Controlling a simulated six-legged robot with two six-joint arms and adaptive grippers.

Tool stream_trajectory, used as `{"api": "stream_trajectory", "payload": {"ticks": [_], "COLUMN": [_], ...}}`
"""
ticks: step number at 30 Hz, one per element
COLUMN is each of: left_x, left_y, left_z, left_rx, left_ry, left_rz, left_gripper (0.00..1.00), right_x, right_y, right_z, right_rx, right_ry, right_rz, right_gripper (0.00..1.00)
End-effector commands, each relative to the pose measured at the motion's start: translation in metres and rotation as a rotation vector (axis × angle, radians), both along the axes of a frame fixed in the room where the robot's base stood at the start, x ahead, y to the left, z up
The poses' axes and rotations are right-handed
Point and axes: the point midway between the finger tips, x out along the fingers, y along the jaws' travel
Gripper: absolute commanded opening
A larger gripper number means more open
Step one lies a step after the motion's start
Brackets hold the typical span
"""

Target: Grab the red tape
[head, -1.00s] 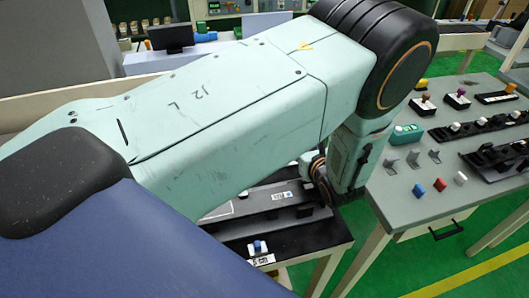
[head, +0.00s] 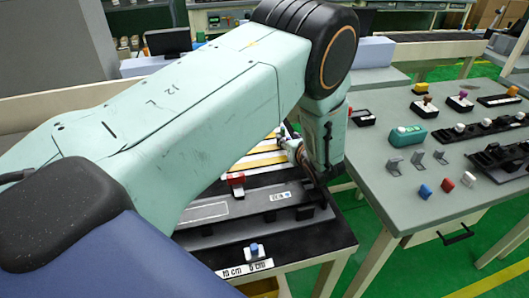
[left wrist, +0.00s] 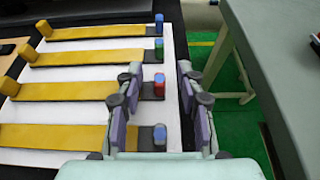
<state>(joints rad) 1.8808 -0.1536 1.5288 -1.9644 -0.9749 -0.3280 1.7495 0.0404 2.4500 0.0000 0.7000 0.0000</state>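In the left wrist view, a small red piece (left wrist: 158,85) sits at the right end of a yellow strip (left wrist: 70,91) on a white board. It lies between the finger lines of my left gripper (left wrist: 160,72), which is open and empty. I cannot tell how high the fingers are above it. In the head view my left gripper (head: 288,140) is partly hidden at the right edge of the striped board (head: 262,158). A red clip-like piece (head: 236,180) stands on the black fixture in front. My right gripper is not in view.
Other strips carry blue or blue-green end pieces, such as the blue one (left wrist: 159,134) nearer me. A grey-green table (head: 400,210) at right holds black fixtures and small caps, one red (head: 447,185). Green floor shows in the gap between the tables.

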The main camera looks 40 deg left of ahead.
Motion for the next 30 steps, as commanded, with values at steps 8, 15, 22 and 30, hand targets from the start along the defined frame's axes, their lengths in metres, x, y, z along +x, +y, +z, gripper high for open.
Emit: {"api": "stream_trajectory", "payload": {"ticks": [8, 15, 22, 30], "left_x": [0.0004, 0.0003, 0.0001, 0.0001], "left_y": [-0.0003, -0.0004, -0.0003, -0.0004], "left_z": [0.0012, 0.0011, 0.0006, 0.0007], "left_rx": [0.0, 0.0, -0.001, -0.001], "left_ry": [0.0, 0.0, 0.0, 0.0], "left_rz": [-0.001, -0.001, -0.001, -0.001], "left_gripper": [0.32, 0.11, 0.0, 0.0], "right_x": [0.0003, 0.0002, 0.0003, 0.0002], "right_y": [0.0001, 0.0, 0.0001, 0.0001], "right_z": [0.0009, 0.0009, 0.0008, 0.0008], "right_rx": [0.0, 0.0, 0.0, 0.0], "right_ry": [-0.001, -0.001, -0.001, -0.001], "right_rz": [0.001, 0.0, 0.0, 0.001], "right_gripper": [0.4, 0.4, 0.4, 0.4]}}
